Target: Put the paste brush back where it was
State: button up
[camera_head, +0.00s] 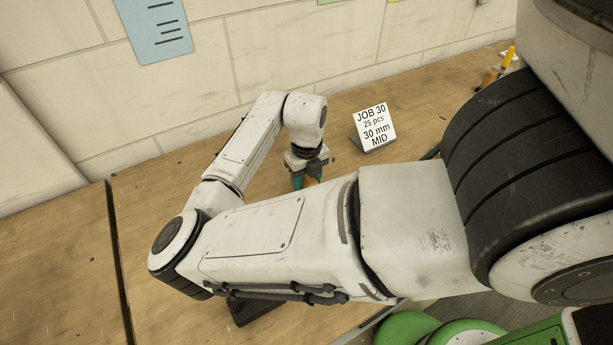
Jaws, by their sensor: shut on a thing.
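My gripper (307,181) points down over the wooden bench (178,172), left of the job card. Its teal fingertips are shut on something. Only a small brownish bit shows between them, and it appears to be the paste brush. The rest of it is hidden behind my forearm and the fingers. I cannot tell whether its lower end touches the bench. No holder or rest for the brush can be made out.
A job card on a dark stand (374,127) stands right of my gripper. Orange and yellow items (498,70) sit at the far right. A black object (250,311) lies partly under my arm. The wall closes off the back. Bare bench lies left, with a dark seam (118,250).

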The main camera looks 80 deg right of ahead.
aim_at(307, 177)
jog(key=shift+f, duration=0.1)
jog(key=shift+f, duration=0.1)
jog(key=o, duration=1)
notch_tip(307, 177, up, 12)
jog(key=shift+r+b, duration=0.2)
jog(key=shift+b, duration=0.8)
